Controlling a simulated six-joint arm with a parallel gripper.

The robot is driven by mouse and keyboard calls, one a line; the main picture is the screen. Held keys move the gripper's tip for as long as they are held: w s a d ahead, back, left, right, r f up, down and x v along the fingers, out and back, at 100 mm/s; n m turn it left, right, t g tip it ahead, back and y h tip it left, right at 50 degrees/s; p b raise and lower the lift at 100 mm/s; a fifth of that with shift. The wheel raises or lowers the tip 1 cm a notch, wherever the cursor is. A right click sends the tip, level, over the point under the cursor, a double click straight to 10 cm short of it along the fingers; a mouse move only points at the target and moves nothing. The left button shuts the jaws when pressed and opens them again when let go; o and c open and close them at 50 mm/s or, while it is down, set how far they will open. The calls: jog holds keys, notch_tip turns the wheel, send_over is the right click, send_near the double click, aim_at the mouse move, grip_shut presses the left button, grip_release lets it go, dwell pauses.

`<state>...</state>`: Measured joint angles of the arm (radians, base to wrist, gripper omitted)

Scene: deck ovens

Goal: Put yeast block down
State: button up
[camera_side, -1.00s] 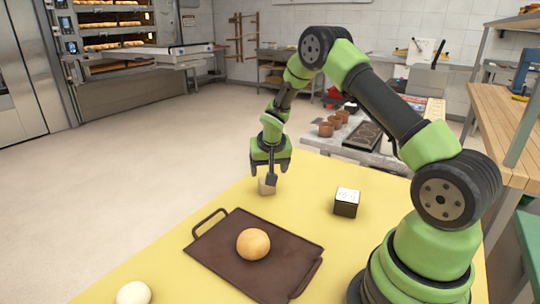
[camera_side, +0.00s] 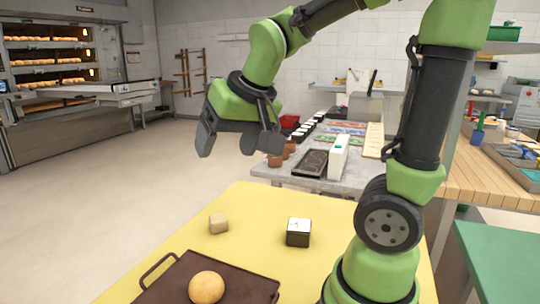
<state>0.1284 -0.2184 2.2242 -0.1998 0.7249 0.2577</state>
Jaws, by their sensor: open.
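The yeast block (camera_side: 219,223) is a small beige cube resting on the yellow table (camera_side: 180,215), behind the brown tray and left of a dark box with a white top. My gripper (camera_side: 226,150) is open and empty. It is raised well above the table, over and apart from the block, with both fingers pointing down.
A brown tray (camera_side: 160,290) with handles holds a round bun (camera_side: 206,287) at the front. The dark box with a white top (camera_side: 298,232) stands right of the block. Behind is a grey bench (camera_side: 340,182) with pots and other items. The yellow top's left side is clear.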

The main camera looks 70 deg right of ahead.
jog(key=s+a+r+n+t+y, duration=0.1)
jog(key=s+a+n+y, duration=0.1)
jog(key=s+a, duration=0.4)
jog(key=s, duration=0.4)
jog(key=shift+y, duration=0.4)
